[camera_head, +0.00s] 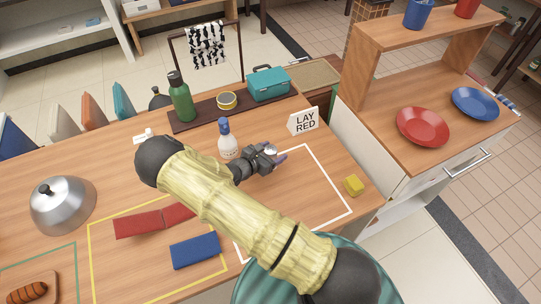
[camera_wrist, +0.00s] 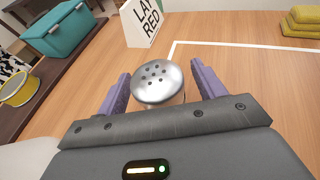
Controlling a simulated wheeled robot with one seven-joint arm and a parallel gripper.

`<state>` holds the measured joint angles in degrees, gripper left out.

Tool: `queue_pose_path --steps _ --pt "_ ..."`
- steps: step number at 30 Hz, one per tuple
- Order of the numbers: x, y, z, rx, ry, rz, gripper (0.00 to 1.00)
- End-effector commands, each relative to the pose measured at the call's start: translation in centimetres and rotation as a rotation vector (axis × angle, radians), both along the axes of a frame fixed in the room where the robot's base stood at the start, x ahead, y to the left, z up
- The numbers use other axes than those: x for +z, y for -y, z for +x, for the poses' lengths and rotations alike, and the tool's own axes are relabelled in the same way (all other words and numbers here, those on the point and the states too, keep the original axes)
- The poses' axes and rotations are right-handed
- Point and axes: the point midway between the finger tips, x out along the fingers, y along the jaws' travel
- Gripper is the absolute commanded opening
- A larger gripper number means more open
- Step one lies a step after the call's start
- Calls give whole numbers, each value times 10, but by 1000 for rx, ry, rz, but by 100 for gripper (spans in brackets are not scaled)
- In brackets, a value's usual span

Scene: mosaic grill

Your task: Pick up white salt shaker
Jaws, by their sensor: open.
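A shaker with a domed silver cap pierced with several holes (camera_wrist: 158,82) stands between the purple fingers of my gripper (camera_wrist: 161,92) in the wrist view. The fingers are apart on either side of its cap. Its body is mostly hidden below the cap and by the gripper. In the head view the silver cap (camera_head: 271,150) shows small at my gripper (camera_head: 276,156), over the wooden counter. Whether the fingers touch the shaker cannot be told.
A white bottle with a blue cap (camera_head: 228,143) stands just left of my gripper. A "LAY RED" sign (camera_head: 304,121) stands behind it to the right. A green bottle (camera_head: 181,100), a tin (camera_head: 227,100) and a teal box (camera_head: 268,84) are on a dark board. A yellow folded cloth (camera_head: 353,185) lies to the right.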

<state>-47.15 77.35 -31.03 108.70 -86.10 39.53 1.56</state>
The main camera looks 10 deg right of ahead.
Motion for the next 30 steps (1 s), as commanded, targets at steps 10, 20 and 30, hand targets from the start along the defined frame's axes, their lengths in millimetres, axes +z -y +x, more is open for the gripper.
queue_pose_path --steps 10,20,30 --pt "-4 7 5 1 1 1 69" --pt "-4 7 5 1 1 1 63" --pt "-3 7 5 1 1 1 18"
